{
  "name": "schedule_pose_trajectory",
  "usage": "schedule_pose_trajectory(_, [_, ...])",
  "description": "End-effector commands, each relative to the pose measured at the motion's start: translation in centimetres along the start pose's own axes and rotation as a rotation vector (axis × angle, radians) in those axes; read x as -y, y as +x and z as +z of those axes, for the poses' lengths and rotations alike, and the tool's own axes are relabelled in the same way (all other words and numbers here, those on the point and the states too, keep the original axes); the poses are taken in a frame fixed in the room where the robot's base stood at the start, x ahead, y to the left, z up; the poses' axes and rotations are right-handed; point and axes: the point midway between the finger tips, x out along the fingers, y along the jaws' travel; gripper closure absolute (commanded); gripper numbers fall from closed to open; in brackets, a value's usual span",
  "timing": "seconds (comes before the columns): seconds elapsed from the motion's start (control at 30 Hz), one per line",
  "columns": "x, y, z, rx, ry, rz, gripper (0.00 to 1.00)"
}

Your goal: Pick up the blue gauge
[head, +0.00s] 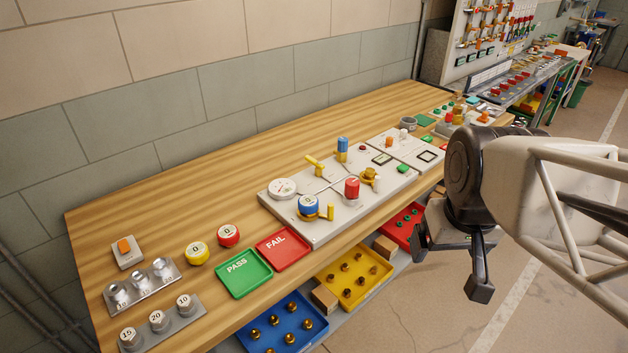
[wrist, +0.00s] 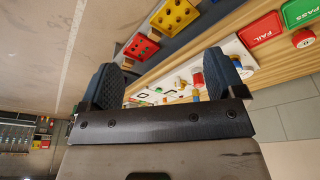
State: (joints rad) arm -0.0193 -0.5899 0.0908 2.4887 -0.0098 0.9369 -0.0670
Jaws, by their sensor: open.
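The blue gauge (head: 308,206) has a blue rim and a white dial. It sits on the near left part of the white panel (head: 325,232) on the wooden bench, with brass fittings beside it. My gripper (head: 452,264) is open and empty, off the bench's front edge, to the right of the gauge and well apart from it. In the wrist view my two dark fingers (wrist: 160,80) stand wide apart with nothing held. The right finger hides part of the panel there, and I cannot clearly make out the blue gauge.
A white gauge (head: 283,188), red valve knob (head: 352,187) and blue-topped fitting (head: 342,148) stand on the panel. The green PASS tray (head: 244,273) and red FAIL tray (head: 284,248) lie left. Yellow (head: 197,253) and red (head: 228,235) gauges stand behind. Parts bins sit below the front edge.

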Motion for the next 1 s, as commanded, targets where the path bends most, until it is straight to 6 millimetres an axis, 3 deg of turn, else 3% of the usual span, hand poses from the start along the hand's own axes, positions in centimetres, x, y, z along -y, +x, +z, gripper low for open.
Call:
schedule_pose_trajectory(0.27, [2.1,1.2,-6.2,0.038,-0.256,-0.021,0.12])
schedule_pose_trajectory(0.57, [5.5,4.0,-13.3,0.076,-0.566,-0.051,0.12])
schedule_pose_trajectory(1.0, [12.7,10.2,-22.2,0.125,-1.018,-0.108,0.12])
